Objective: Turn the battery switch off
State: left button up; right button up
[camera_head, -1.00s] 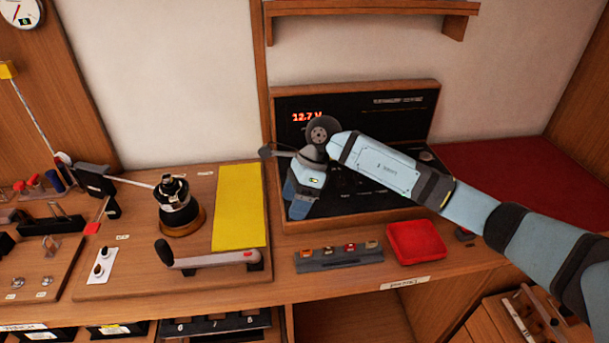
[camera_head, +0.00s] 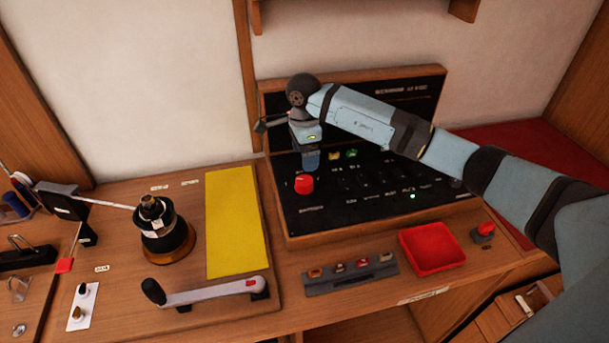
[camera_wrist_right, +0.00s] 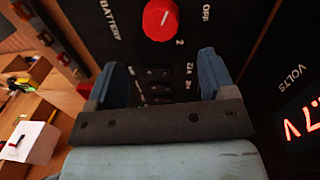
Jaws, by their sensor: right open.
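The battery switch is a round red knob (camera_head: 304,184) low on the left of the black panel (camera_head: 289,207). In the right wrist view the knob (camera_wrist_right: 160,19) sits beyond the fingertips, with the words BATTERY and OFF and a figure 2 around it. Which mark it points to is hard to tell. My right gripper (camera_head: 309,165) is just above the knob in the head view. In the wrist view its two blue fingers (camera_wrist_right: 158,68) are apart with nothing between them, and the knob is not between them. My left gripper is not in view.
Rows of small switches (camera_wrist_right: 158,85) lie close to the fingers on the panel. A red digital readout (camera_wrist_right: 300,122) is at the right of the wrist view.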

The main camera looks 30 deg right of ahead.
aim_at(305, 179)
notch_tip(305, 179, down, 8)
jog(key=shift+s+f+p, duration=0.1)
jog(key=shift+f+p, duration=0.15)
jog(key=shift+p, duration=0.2)
jog(key=c, duration=0.9)
